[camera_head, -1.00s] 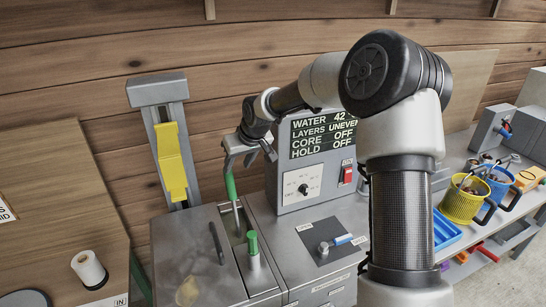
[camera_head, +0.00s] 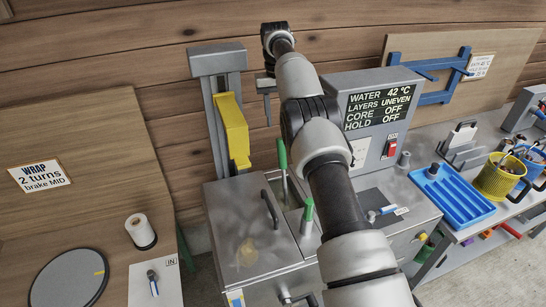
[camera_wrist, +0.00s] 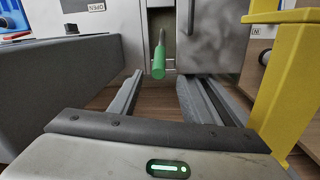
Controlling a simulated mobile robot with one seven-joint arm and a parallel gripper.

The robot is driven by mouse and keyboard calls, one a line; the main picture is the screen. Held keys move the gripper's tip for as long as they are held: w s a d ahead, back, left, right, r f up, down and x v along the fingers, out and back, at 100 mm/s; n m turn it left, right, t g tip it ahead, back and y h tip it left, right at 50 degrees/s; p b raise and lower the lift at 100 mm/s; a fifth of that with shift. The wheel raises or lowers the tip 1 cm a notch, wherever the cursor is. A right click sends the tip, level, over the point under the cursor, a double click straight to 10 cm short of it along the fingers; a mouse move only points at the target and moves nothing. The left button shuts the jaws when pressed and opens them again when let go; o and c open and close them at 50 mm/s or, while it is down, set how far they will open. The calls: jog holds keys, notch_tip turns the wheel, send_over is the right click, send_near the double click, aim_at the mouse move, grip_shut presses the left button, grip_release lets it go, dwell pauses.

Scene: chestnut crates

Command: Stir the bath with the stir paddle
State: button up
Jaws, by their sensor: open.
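The bath (camera_head: 235,225) is the grey metal box at lower centre in the head view, with a closed lid and dark handle. Two green handles stand in the narrow slot at its right: a taller rear one (camera_head: 282,158) and a shorter front one (camera_head: 308,212). I cannot tell which belongs to the stir paddle. My gripper (camera_head: 267,88) is behind and above the bath, partly covered by my arm. In the wrist view my gripper (camera_wrist: 160,80) is open and empty; a green handle (camera_wrist: 159,58) appears between the jaws, apparently beyond the fingertips.
A yellow bracket (camera_head: 232,130) on a grey upright stands close left of my gripper. The control box (camera_head: 378,112) reads 42 °C, layers uneven, core off, hold off. A blue tray (camera_head: 452,196) and yellow cup (camera_head: 497,180) are right. The wooden wall is close behind.

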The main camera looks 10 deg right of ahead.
aim_at(282, 157)
jog(key=f+b, duration=0.1)
jog(key=f, duration=0.4)
jog(key=f+b, duration=0.1)
jog(key=f, duration=0.5)
jog(key=d+f+b, duration=0.1)
jog(key=f, duration=0.5)
jog(key=shift+f, duration=0.1)
jog(key=shift+c, duration=0.4)
grip_shut()
